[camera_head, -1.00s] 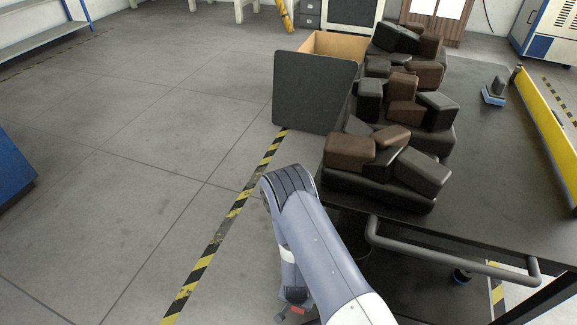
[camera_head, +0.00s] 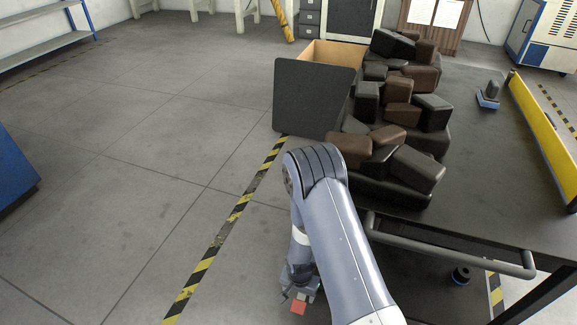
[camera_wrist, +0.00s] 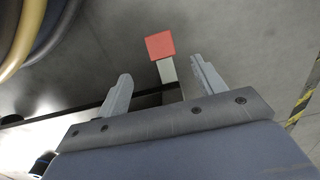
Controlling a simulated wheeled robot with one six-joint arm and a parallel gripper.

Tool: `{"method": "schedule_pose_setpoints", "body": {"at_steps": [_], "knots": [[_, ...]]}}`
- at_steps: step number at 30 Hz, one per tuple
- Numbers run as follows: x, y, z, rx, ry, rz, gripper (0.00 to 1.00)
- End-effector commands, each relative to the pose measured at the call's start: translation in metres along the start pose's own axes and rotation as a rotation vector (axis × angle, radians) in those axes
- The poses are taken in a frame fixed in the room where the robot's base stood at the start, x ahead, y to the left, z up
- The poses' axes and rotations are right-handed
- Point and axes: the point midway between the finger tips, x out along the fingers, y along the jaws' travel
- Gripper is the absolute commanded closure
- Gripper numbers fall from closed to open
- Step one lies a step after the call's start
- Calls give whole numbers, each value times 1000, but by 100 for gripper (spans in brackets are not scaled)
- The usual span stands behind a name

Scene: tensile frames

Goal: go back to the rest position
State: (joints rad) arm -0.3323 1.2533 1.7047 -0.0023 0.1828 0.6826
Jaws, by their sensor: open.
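My gripper (camera_wrist: 161,68) is open in the wrist view, with its two grey fingers well apart and nothing clamped between them. A small red square piece (camera_wrist: 160,45) on a pale grey stem (camera_wrist: 168,70) shows between and beyond the fingertips. I cannot tell what the stem is fixed to. The red piece also shows in the head view (camera_head: 298,306), beside the gripper low in the picture. There my arm (camera_head: 340,235) is bent, its rounded joint in front of the cart's near left corner and the gripper hanging down left of it, mostly hidden.
A dark cart (camera_head: 480,190) on the right carries several piles of black and brown blocks (camera_head: 398,113). Its handle rail (camera_head: 450,244) is close right of my arm. A cardboard-coloured box (camera_head: 335,53) with a dark panel (camera_head: 314,95) stands beyond.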

Motion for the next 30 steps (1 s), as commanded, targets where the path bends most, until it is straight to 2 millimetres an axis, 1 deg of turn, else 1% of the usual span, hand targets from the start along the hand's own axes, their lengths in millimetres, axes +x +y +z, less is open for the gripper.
{"method": "schedule_pose_setpoints", "body": {"at_steps": [1, 3, 7, 12, 23, 26, 30], "knots": [[-13, 0, 0, 0, 1, -1, 35], [-22, 0, 0, 0, 0, 0, 35], [-33, 0, 0, 0, 0, 0, 35], [-38, 0, 1, 0, -1, 0, 35], [-39, 0, 1, -1, -2, 1, 35], [-43, 1, 3, -4, -4, 3, 35], [-56, 4, 10, -15, -12, 9, 35]]}}
